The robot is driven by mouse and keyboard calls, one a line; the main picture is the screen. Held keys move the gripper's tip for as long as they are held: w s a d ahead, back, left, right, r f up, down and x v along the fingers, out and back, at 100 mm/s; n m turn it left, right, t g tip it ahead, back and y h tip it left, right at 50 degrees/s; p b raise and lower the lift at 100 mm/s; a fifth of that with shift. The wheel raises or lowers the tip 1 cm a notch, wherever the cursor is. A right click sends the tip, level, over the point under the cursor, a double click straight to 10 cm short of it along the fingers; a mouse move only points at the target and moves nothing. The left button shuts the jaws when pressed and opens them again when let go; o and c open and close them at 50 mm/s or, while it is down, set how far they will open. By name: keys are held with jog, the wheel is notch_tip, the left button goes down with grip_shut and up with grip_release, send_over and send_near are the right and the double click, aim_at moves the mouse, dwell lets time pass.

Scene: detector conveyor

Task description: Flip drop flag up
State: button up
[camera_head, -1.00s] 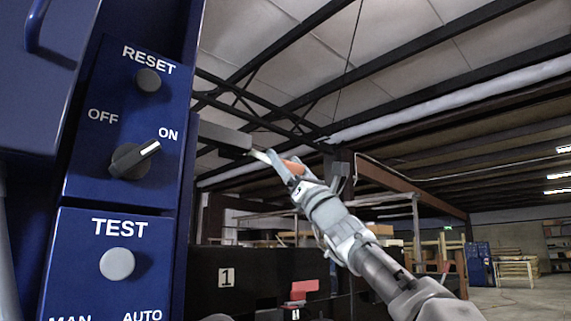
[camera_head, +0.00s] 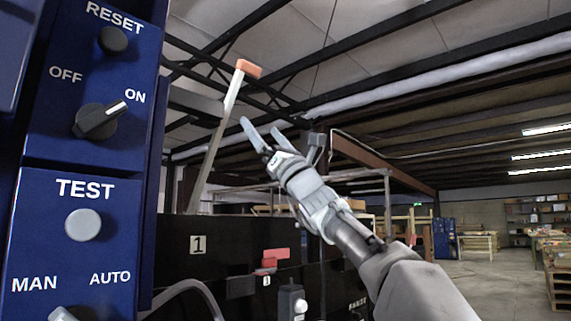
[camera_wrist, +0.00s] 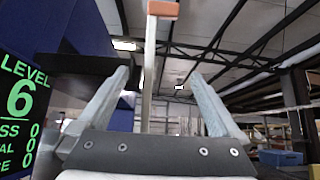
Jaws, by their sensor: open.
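The drop flag (camera_head: 219,135) is a thin pale bar with an orange tip (camera_head: 248,69). It stands raised above the black panel marked 1, leaning a little to the right in the head view. My gripper (camera_head: 261,127) is open and empty, just right of the bar and below its tip. In the wrist view the bar (camera_wrist: 149,75) rises between the open fingers (camera_wrist: 160,73) in the picture, with its orange end (camera_wrist: 163,9) at the top. I see no clear contact. The bar's foot is hidden behind the panel.
A blue control box (camera_head: 80,190) with knobs and buttons stands close on the left. The black panel (camera_head: 175,255) with smaller red parts (camera_head: 272,260) lies below. A green-lettered level display (camera_wrist: 20,105) is left in the wrist view. Open room lies to the right.

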jog(key=b+v, duration=0.3)
jog(key=v, duration=1.3)
jog(key=shift+b, duration=0.4)
jog(key=shift+d+f, duration=0.1)
jog(key=shift+f, duration=0.1)
